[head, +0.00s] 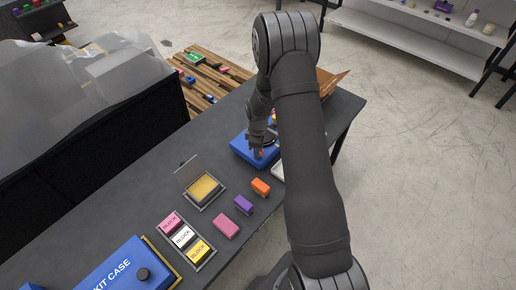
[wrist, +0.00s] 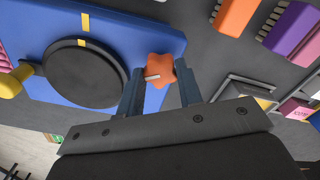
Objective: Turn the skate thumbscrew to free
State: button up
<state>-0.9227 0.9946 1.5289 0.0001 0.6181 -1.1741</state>
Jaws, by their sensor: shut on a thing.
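The thumbscrew is an orange star-shaped knob (wrist: 158,71) with a short white mark, at the edge of a blue fixture (wrist: 130,28). In the wrist view my gripper (wrist: 158,82) has one finger on each side of the knob and is shut on it. In the head view my gripper (head: 257,149) reaches down to the blue fixture (head: 238,147), with a bit of the orange knob (head: 258,155) showing below it. A black round disc (wrist: 82,72) with a yellow mark sits on the fixture, left of the knob. My arm hides part of the fixture in the head view.
On the grey table (head: 130,190) are an orange block (head: 260,187), a purple block (head: 243,204), a pink block (head: 226,225), an open box with a yellow pad (head: 203,188), a block tray (head: 184,237) and a blue kit case (head: 115,268). A wooden pallet (head: 205,75) lies behind.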

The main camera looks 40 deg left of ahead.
dwell(0.4)
jog(key=o, duration=1)
notch_tip(320, 180, up, 17)
jog(key=shift+r, duration=0.2)
notch_tip(320, 180, down, 18)
jog(key=shift+r, duration=0.25)
dwell(0.3)
